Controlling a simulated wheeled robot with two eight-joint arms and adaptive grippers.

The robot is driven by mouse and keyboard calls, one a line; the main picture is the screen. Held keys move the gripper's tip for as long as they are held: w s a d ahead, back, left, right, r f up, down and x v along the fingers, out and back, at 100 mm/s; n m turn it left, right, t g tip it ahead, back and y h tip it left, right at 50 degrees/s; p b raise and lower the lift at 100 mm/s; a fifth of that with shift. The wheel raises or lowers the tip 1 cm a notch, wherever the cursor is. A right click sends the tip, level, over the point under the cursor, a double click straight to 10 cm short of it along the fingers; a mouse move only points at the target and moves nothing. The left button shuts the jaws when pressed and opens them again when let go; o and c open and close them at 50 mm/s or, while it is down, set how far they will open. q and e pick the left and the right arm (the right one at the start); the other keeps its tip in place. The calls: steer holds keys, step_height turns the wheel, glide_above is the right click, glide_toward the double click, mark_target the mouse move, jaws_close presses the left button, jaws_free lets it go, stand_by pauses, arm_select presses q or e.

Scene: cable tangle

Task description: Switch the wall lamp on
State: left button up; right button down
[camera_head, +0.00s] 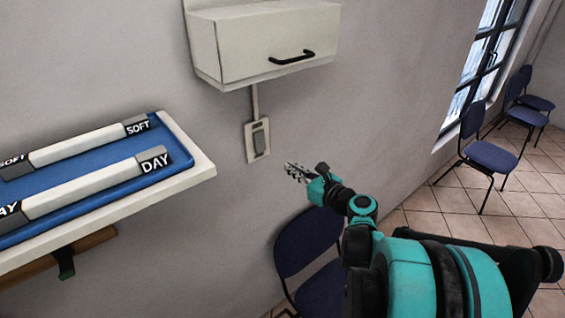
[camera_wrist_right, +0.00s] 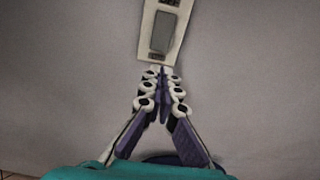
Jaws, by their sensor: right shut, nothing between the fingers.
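A wall switch (camera_head: 257,141) with a pale plate and a grey rocker is on the wall below a white cabinet. It also shows at the top of the right wrist view (camera_wrist_right: 163,32), just beyond the fingertips. My right gripper (camera_head: 291,168) is shut and empty. In the head view its tips are to the right of and below the switch. In the right wrist view the gripper (camera_wrist_right: 160,75) points at the plate's lower edge. Whether the tips touch the plate or wall I cannot tell. No lit lamp is evident. My left gripper is not in view.
The white wall cabinet (camera_head: 265,42) with a black handle hangs above the switch. A white shelf (camera_head: 193,177) with a blue tray (camera_head: 75,165) and tubes labelled SOFT and DAY juts out at left. A blue chair (camera_head: 305,245) stands below my right arm. More chairs (camera_head: 490,155) line the window wall.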

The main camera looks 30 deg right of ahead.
mark_target(262, 150)
steer(key=w, duration=0.4)
steer(key=w+f, duration=0.1)
steer(key=w, duration=0.3)
steer(key=w+a, duration=0.1)
steer(key=w, duration=0.3)
steer(key=shift+w+f+p, duration=0.3)
steer(key=shift+w, duration=0.05)
